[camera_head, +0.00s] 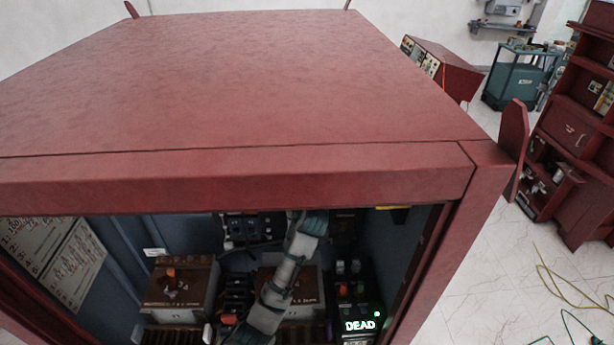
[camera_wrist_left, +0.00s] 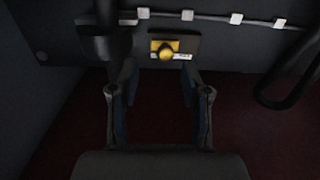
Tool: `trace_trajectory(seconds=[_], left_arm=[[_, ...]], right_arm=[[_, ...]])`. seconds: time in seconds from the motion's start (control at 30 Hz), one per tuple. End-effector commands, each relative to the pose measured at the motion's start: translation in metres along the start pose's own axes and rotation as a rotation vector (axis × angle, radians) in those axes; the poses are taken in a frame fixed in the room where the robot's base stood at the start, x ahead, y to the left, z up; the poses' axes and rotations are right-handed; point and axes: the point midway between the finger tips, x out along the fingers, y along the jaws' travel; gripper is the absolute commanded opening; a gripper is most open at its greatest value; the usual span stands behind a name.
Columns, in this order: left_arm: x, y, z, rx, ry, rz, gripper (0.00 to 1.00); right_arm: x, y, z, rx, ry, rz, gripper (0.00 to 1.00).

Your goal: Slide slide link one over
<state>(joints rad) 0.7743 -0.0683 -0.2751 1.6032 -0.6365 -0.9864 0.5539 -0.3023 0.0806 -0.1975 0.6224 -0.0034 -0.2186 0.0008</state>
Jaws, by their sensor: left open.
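In the left wrist view my left gripper (camera_wrist_left: 160,85) is open, with nothing between its two fingers. Ahead of the fingertips, near the middle of their gap, a round yellow knob (camera_wrist_left: 166,51) sits on a small plate (camera_wrist_left: 190,43) with a pale label strip. The knob and fingers look apart. Which part is slide link one, I cannot tell for sure. In the head view a grey, jointed arm (camera_head: 285,277) reaches into the cabinet opening. Its upper end goes out of sight behind the cabinet's top front edge, and no gripper shows there. My right gripper is in neither view.
The red cabinet (camera_head: 240,95) has a heavy top edge over the opening. Inside stand a left block (camera_head: 180,288) with an orange knob and a black unit (camera_head: 357,300) reading "DEAD". A dark cylinder (camera_wrist_left: 104,44) and a looped black cable (camera_wrist_left: 285,100) flank the plate.

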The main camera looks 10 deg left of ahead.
Motion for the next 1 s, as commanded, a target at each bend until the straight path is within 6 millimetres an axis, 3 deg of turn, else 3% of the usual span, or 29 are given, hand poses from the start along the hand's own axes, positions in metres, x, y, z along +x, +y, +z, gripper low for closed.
trace_trajectory(seconds=[0.1,0.3,0.87,0.97,1.0], left_arm=[[-0.027,0.001,0.001,-0.003,0.000,0.001,0.47],[-0.054,0.001,0.002,-0.001,-0.003,0.000,0.47],[-0.061,0.000,0.003,0.001,-0.005,-0.001,0.47],[-0.063,-0.004,0.021,0.007,-0.040,0.000,0.47],[-0.066,-0.009,0.037,0.011,-0.069,0.001,0.47]], right_arm=[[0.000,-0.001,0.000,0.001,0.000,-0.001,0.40],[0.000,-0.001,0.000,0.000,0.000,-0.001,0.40],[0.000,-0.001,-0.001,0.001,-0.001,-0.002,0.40],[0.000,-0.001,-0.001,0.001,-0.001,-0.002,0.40],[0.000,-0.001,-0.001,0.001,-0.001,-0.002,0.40]])
